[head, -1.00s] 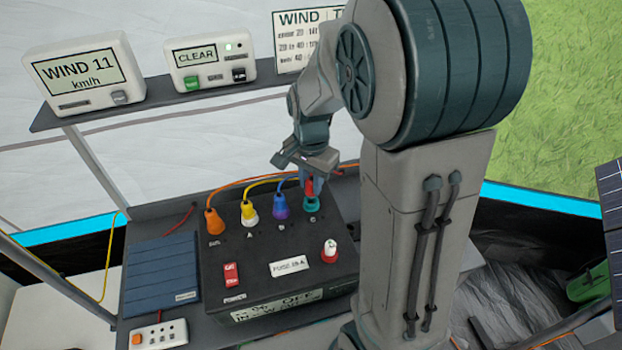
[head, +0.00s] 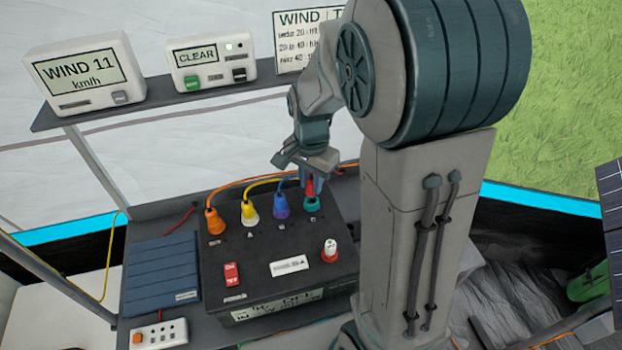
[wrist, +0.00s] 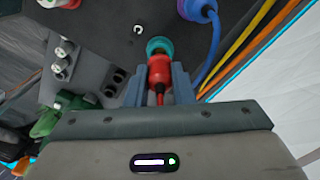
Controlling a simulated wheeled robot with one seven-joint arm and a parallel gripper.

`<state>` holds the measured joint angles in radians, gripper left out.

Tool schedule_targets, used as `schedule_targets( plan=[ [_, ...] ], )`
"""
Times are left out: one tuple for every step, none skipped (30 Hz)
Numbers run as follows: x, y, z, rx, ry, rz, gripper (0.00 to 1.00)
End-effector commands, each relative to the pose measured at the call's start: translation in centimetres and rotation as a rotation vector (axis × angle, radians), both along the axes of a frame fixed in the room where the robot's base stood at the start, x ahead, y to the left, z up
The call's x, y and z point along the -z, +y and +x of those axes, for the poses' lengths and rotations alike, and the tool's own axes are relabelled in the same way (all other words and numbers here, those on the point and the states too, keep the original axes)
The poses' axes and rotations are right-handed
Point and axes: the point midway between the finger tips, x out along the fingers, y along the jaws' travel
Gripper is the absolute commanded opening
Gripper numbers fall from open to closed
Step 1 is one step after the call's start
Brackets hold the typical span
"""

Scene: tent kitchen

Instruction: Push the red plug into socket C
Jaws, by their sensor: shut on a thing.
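The red plug (wrist: 160,72) is between the fingers of my gripper (wrist: 159,82), which is shut on it in the wrist view. Its front end meets a teal socket ring (wrist: 158,45); I cannot tell how deep it sits. In the head view, the red plug (head: 310,187) stands at the teal socket (head: 311,204), below my gripper (head: 306,170). The socket is the rightmost in the row on the dark power box (head: 250,265).
Orange (head: 215,222), yellow (head: 249,212) and blue (head: 281,206) plugs with cables stand in the row to the left. A red-and-white knob (head: 330,251) and a red switch (head: 232,273) are on the box. A shelf (head: 160,108) with display units stands behind.

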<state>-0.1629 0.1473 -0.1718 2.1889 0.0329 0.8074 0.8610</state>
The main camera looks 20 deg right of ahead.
Motion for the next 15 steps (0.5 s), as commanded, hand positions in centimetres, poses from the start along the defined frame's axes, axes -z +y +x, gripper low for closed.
schedule_targets(
  plan=[
    [0.0, 0.0, 0.0, 0.0, 0.0, 0.0, 0.0],
    [0.01, 0.0, 0.0, 0.0, 0.0, 0.0, 0.0],
    [0.02, 0.0, 0.0, 0.0, 0.0, 0.0, 0.0],
    [0.04, 0.0, 0.0, 0.0, 0.0, 0.0, 0.0],
    [0.06, 0.0, 0.0, 0.0, 0.0, 0.0, 0.0],
    [0.11, 0.0, 0.0, 0.0, 0.0, 0.0, 0.0],
    [0.16, 0.0, 0.0, 0.0, 0.0, 0.0, 0.0],
    [0.21, 0.0, 0.0, 0.0, 0.0, 0.0, 0.0],
    [0.3, 0.0, 0.0, 0.0, 0.0, 0.0, 0.0],
    [0.36, 0.0, 0.0, 0.0, 0.0, 0.0, 0.0],
    [0.43, -0.01, -0.01, 0.0, 0.0, 0.0, 0.0],
    [0.52, 0.0, 0.0, 0.0, 0.0, 0.0, 0.0],
    [0.58, 0.0, 0.0, 0.0, 0.0, 0.0, 0.0],
    [0.64, 0.0, 0.0, 0.0, 0.0, 0.0, 0.0],
    [0.72, 0.0, 0.0, 0.0, 0.0, 0.0, 0.0]
  ],
)
